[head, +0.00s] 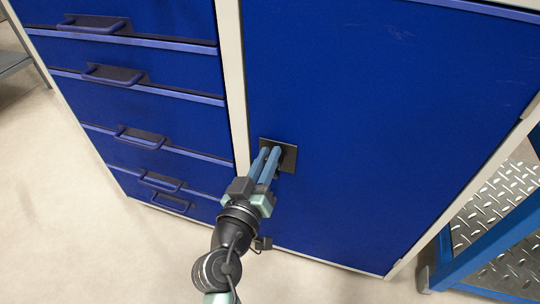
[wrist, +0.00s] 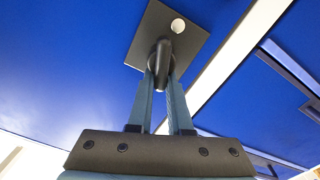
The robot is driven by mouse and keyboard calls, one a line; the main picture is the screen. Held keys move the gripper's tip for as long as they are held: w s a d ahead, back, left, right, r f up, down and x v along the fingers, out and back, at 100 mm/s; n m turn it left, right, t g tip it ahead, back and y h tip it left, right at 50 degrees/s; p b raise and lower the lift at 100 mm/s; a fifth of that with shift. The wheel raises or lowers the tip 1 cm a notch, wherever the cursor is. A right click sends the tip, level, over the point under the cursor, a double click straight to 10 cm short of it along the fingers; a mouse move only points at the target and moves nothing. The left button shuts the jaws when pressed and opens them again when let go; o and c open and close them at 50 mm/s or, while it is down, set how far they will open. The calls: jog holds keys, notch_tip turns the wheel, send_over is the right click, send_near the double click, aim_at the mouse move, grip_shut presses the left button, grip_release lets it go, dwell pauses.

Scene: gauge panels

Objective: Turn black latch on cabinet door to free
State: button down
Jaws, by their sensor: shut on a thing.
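The blue cabinet door (head: 365,120) fills the middle and right of the head view. A black square latch plate (head: 289,160) sits near its left edge. In the wrist view the plate (wrist: 150,28) carries a dark latch lever (wrist: 163,52) and a pale round spot (wrist: 178,25). The lever points toward my gripper. My gripper (head: 270,154) is at the plate with its two blue-grey fingers shut on the lever, one on each side, as the wrist view (wrist: 162,80) shows. In the head view the fingers hide the lever.
Blue drawers (head: 140,95) with protruding handles stand left of the door, beyond a pale frame post (head: 232,75). A blue-framed unit with metal tread plate (head: 500,205) stands at the right. The pale floor (head: 110,255) is clear at the lower left.

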jog(key=n, duration=0.3)
jog(key=shift+a+f+n+p, duration=0.25)
jog(key=shift+a+n+p, duration=0.05)
jog(key=shift+n+p, duration=0.1)
jog(key=n, duration=0.3)
jog(key=f+n+p, duration=0.1)
jog(key=n, duration=0.2)
jog(key=n+p, duration=0.1)
jog(key=n, duration=0.2)
jog(key=shift+w+a+f, duration=0.15)
jog(key=shift+a+f, duration=0.1)
jog(key=shift+f, duration=0.1)
jog(key=shift+n, duration=0.4)
jog(key=c, duration=0.8)
grip_release()
jog(key=shift+c, duration=0.2)
jog(key=shift+a+p, duration=0.1)
jog(key=shift+p, duration=0.2)
jog(key=p+v, duration=0.2)
jog(key=v, duration=1.1)
